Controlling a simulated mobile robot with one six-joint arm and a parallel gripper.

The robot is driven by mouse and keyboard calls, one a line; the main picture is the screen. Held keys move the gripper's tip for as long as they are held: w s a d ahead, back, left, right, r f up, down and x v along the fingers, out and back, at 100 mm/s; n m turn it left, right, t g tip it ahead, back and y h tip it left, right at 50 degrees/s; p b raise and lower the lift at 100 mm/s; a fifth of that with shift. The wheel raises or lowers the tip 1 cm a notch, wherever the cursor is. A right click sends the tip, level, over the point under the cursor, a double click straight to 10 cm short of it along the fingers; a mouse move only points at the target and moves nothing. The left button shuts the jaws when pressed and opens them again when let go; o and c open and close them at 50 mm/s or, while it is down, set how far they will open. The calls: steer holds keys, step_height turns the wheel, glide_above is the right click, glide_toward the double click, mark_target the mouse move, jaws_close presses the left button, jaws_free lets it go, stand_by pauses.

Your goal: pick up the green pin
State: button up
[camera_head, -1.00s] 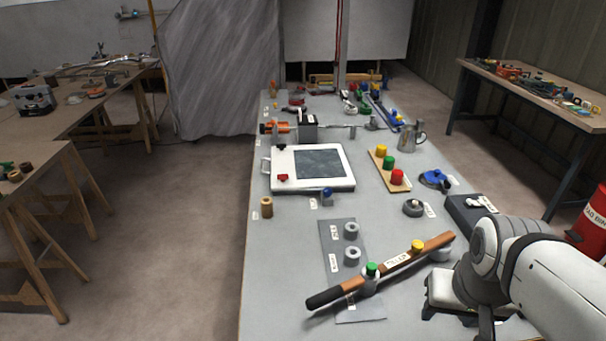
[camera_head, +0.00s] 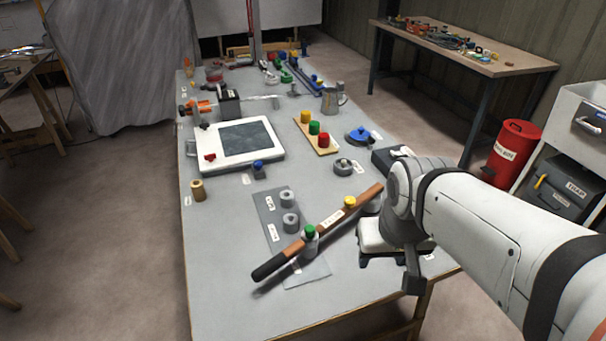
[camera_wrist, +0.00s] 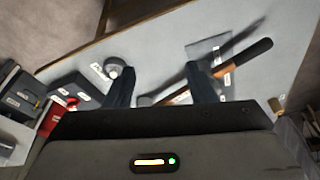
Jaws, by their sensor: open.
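A green-topped pin (camera_head: 310,232) stands upright at the brown wooden bar (camera_head: 330,217), towards its black-gripped end. A yellow-topped pin (camera_head: 350,202) stands farther along the bar. Another green-topped piece (camera_head: 314,127) stands between a yellow and a red one on a small wooden board (camera_head: 327,150). My gripper (camera_wrist: 163,84) is open, with nothing between its fingers. In the head view it is over the table's right side, right of the bar. The bar (camera_wrist: 245,56) crosses behind the right finger in the wrist view. I cannot make out a green pin there.
A white framed panel (camera_head: 273,159), a blue-topped round thing (camera_head: 360,136) and a metal jug (camera_head: 332,99) are farther back. The front left of the table is clear. A red bin (camera_head: 512,150) stands right.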

stand_by(0.3)
steer(key=m+g+p, duration=0.1)
steer(key=m+p, duration=0.2)
glide_toward(309, 227)
steer(key=shift+f, duration=0.65)
steer(key=f, duration=0.5)
steer(key=w+f, duration=0.1)
steer(key=f, duration=0.1)
steer(key=shift+d+f+p, duration=0.1)
steer(key=shift+f+p, duration=0.1)
steer(key=shift+p, duration=0.1)
steer(key=shift+c, duration=0.4)
steer(key=c, duration=1)
